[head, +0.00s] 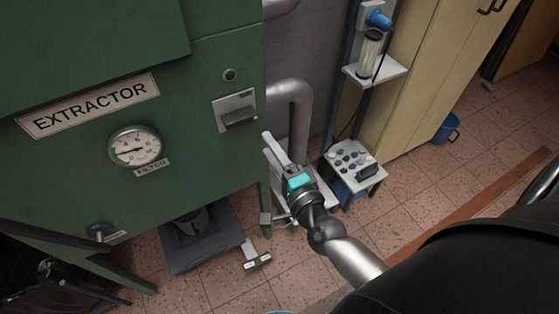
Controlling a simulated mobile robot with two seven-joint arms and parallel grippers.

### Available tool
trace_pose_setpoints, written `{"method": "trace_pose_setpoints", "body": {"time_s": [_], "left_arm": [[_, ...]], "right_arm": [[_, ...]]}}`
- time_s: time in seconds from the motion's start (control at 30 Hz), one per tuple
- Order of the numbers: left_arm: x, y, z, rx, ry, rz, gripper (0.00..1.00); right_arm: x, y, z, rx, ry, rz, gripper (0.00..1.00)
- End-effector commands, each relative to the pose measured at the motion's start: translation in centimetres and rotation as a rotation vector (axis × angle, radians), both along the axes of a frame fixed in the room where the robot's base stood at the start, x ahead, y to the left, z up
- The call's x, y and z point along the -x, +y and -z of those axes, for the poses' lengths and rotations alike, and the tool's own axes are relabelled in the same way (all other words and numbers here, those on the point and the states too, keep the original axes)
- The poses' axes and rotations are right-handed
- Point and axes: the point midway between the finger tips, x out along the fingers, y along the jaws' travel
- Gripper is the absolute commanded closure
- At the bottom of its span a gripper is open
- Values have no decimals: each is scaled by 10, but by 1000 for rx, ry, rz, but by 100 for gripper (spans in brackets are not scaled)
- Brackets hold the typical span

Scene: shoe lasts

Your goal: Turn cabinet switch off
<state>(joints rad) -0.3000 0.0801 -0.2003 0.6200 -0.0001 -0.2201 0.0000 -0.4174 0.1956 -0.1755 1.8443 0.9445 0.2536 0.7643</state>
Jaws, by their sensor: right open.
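The green extractor cabinet (75,190) fills the left of the head view. Its switch (238,116) is a dark lever on a grey metal plate, on the right part of the cabinet front. My right gripper (272,148) is open and empty, with its fingers pointing up and to the left. In the picture it lies just below and right of the switch, apart from it. My left gripper is not in view.
A round gauge (134,146) and a small knob (230,74) are on the cabinet front. A grey pipe (297,110) runs behind my right gripper. A small stand with several buttons (352,160) stands to the right. The tiled floor (430,165) has free room.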

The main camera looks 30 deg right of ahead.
Motion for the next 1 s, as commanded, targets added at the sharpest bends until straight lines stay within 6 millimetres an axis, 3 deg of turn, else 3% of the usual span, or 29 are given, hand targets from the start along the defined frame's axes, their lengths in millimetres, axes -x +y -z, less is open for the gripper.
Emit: {"method": "trace_pose_setpoints", "body": {"time_s": [0.1, 0.3, 0.9, 1.0], "left_arm": [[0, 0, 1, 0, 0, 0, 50], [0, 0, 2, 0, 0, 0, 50], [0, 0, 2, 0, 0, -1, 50], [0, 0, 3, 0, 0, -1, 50]], "right_arm": [[18, 0, 1, 1, 2, -2, 48], [34, -1, 0, -1, 1, 0, 48], [37, -1, 0, -1, 0, 0, 48], [38, 0, 9, 26, 16, -5, 48]]}}
